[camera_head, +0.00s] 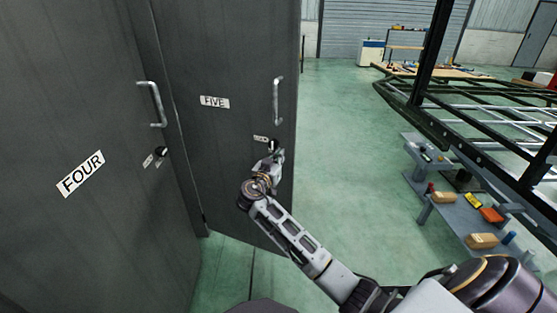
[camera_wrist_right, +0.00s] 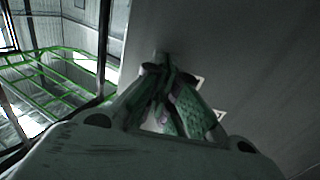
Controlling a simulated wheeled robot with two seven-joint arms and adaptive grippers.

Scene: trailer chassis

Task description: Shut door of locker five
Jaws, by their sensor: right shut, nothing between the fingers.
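The door of locker five (camera_head: 235,70) is a dark grey panel with a FIVE label, a vertical handle (camera_head: 276,100) and a small black knob (camera_head: 272,145) near its right edge. It stands ajar, its bottom edge angled out from the locker row. My right gripper (camera_head: 274,157) is shut and empty at the door's outer face, just below the knob. Whether it touches the door I cannot tell. In the right wrist view the closed fingers (camera_wrist_right: 163,70) point toward the door's grey panel (camera_wrist_right: 235,50). My left gripper is not in view.
Locker four's shut-looking door (camera_head: 90,120) stands at the left with its own handle. A dark trailer frame (camera_head: 480,110) and a grey bench (camera_head: 455,205) with parts and tools are at the right. Green floor (camera_head: 345,140) is clear between them.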

